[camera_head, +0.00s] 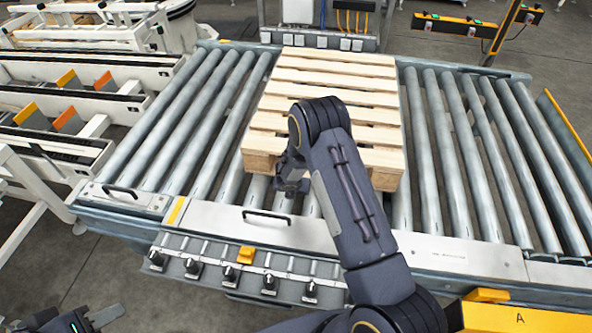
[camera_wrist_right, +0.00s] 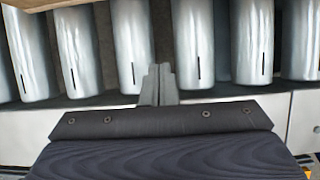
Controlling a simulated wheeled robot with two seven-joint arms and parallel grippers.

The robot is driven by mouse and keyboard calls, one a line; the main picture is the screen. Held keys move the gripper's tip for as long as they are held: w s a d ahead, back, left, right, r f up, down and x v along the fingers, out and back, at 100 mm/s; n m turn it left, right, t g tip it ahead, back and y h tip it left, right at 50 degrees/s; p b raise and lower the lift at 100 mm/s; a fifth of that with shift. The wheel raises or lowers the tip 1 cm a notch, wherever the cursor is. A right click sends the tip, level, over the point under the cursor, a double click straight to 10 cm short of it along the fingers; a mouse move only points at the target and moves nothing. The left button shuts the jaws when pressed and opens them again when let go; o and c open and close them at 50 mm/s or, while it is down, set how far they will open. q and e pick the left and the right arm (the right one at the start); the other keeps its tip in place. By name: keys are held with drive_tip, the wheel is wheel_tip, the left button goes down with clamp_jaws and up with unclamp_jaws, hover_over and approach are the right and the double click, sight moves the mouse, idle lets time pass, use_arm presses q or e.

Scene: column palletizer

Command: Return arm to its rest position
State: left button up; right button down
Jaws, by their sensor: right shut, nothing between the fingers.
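My right arm (camera_head: 345,190) comes in from the bottom right of the head view and reaches up over the front edge of the conveyor, bent near the wooden pallet. Its wrist hangs beside the pallet's front edge. In the right wrist view my right gripper (camera_wrist_right: 158,84) is shut and empty, its fingers together in front of the metal rollers. My left gripper (camera_head: 100,318) shows only partly at the bottom left corner of the head view, over the floor and away from the conveyor. Its finger gap is not clear.
The wooden pallet (camera_head: 335,80) lies empty on the roller conveyor (camera_head: 440,140). A front rail (camera_head: 250,222) with handles and several black knobs runs along the near side. White machinery (camera_head: 60,130) stands at left. A yellow block (camera_head: 520,315) marked A is at bottom right.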

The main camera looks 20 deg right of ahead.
drive_tip(key=w+d+r, duration=0.2)
drive_tip(key=w+r, duration=0.2)
drive_tip(key=r, duration=0.1)
drive_tip(key=shift+d, duration=0.15)
drive_tip(key=s+d+r+m+y, duration=0.1)
drive_tip(key=s+r+m, duration=0.65)
drive_tip(key=r, duration=0.45)
drive_tip(key=s+d+r+m+y, duration=0.1)
drive_tip(key=s+r+m, duration=0.65)
drive_tip(key=r, duration=0.45)
drive_tip(key=s+a+r+m+y, duration=0.1)
drive_tip(key=s+a+r+m, duration=0.1)
drive_tip(key=s+m, duration=0.3)
drive_tip(key=s+a+r+m+t+y, duration=0.1)
drive_tip(key=s+a+m, duration=0.4)
drive_tip(key=s, duration=0.5)
drive_tip(key=s+a+r+m+y, duration=0.2)
drive_tip(key=s+a+r+m, duration=0.1)
drive_tip(key=s+m, duration=0.3)
drive_tip(key=s, duration=0.2)
drive_tip(key=shift+s+a+r+t+y, duration=0.25)
drive_tip(key=shift+s+r+t+y, duration=0.05)
drive_tip(key=shift+s, duration=0.05)
